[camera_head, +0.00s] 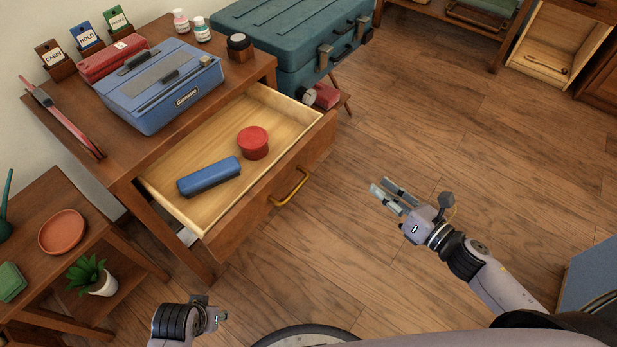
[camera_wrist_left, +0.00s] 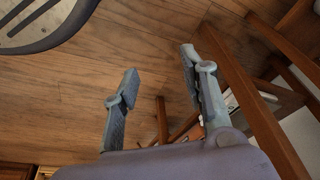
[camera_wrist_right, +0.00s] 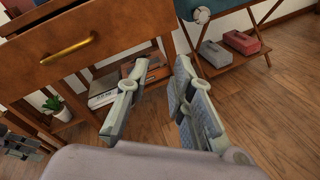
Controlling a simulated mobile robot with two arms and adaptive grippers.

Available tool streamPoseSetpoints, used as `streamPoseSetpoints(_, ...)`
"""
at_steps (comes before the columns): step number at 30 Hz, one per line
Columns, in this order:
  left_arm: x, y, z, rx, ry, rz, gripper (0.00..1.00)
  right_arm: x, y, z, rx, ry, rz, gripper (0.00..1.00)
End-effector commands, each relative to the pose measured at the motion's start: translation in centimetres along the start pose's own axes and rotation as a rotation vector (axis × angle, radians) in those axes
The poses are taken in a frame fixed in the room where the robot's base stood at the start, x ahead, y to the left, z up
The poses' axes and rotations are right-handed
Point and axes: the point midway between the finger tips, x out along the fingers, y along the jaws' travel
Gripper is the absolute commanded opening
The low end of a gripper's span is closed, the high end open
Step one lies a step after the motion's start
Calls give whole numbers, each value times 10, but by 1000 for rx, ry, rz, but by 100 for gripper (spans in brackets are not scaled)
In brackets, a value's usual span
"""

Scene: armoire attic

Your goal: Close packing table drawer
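The packing table (camera_head: 120,165) stands at the left with its drawer (camera_head: 262,215) pulled out. The drawer has a brass handle (camera_head: 290,188) on its front, which also shows in the right wrist view (camera_wrist_right: 68,50). Inside lie a blue case (camera_head: 208,177) and a round red tin (camera_head: 253,142). My right gripper (camera_head: 394,194) is open and empty, right of the drawer front and apart from the handle. In the right wrist view its fingers (camera_wrist_right: 155,90) are spread below and right of the handle. My left gripper (camera_head: 216,315) is low at the front; its fingers (camera_wrist_left: 158,75) are apart and empty in the left wrist view.
A blue toolbox (camera_head: 165,90) and small bottles stand on the tabletop. A teal trunk (camera_head: 290,40) stands behind, with a red box (camera_head: 326,95) below it. A low shelf (camera_head: 140,255) with a plant is at lower left. The floor right of the drawer is clear.

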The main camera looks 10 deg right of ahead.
Motion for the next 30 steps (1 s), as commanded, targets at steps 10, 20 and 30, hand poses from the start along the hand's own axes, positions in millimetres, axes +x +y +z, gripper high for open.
streamPoseSetpoints(10, -37, -2, -9, -5, 29, -6, 40, -3, 93, 18, -534, -62, 283, 0)
streamPoseSetpoints(20, -27, -2, -8, -4, 22, -4, 40, 32, 104, 21, -539, -67, 284, 0)
streamPoseSetpoints(30, 0, 0, -2, -1, 8, -1, 40, 86, 120, 21, -536, -67, 283, 0)
